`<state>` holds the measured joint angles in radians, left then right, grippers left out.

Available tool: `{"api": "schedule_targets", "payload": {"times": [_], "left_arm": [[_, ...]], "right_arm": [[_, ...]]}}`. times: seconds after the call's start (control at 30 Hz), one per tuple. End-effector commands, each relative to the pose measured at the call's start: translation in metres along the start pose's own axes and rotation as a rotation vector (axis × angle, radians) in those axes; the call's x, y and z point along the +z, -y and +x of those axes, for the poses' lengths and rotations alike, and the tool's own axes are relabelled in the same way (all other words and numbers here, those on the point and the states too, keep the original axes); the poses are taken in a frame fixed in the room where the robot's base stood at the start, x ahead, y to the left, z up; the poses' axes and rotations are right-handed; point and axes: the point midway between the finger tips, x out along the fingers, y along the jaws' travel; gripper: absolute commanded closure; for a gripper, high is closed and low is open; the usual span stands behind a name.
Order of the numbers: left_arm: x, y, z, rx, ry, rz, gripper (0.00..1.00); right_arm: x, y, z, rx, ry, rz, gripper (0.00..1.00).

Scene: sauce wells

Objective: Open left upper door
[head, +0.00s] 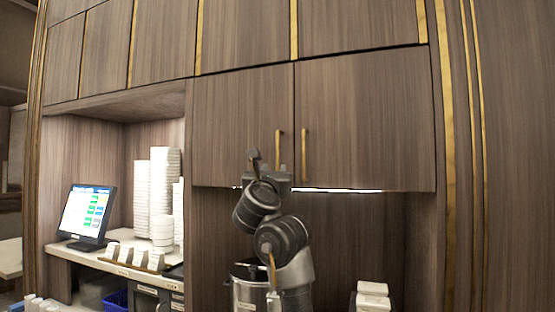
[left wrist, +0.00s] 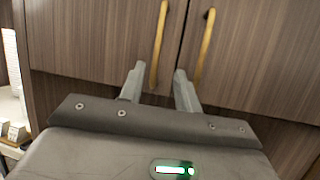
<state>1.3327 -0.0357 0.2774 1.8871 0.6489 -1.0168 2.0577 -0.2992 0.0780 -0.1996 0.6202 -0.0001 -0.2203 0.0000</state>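The left upper door (head: 235,115) is brown wood and shut, with a vertical brass handle (head: 278,148) near its right edge. In the left wrist view, this handle (left wrist: 159,45) is the left one of two, and its lower end shows between my fingers. My left gripper (head: 257,160) is raised in front of the door's lower part. Its fingers (left wrist: 159,82) are open, one on each side of the handle's lower end in the picture. I see no clear contact, and I cannot tell how far the handle reaches between them. My right gripper is not in view.
The right upper door (head: 370,120) is shut, its handle (head: 304,155) close beside the left one. Stacked white containers (head: 164,195) and a screen (head: 86,213) stand on the counter at left. A metal pot (head: 245,290) and white boxes (head: 373,290) are below.

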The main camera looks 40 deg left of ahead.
Motion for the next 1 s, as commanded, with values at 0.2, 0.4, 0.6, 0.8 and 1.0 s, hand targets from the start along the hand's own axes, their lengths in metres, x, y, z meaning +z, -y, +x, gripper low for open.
{"api": "schedule_targets", "payload": {"times": [0.2, 0.4, 0.6, 0.8, 1.0], "left_arm": [[0.011, -0.005, 0.002, 0.010, 0.012, -0.050, 0.67], [0.013, -0.006, 0.022, 0.011, 0.008, -0.042, 0.67], [0.015, -0.006, 0.061, 0.008, 0.008, -0.042, 0.67], [0.015, -0.006, 0.093, 0.010, 0.010, -0.042, 0.67], [0.012, -0.006, 0.107, 0.009, 0.011, -0.043, 0.67]], "right_arm": [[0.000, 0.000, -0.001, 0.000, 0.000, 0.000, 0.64], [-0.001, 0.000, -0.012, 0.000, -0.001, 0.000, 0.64], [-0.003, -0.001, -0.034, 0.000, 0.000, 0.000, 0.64], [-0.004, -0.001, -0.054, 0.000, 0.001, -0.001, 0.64], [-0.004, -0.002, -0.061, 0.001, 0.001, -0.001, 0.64]]}}
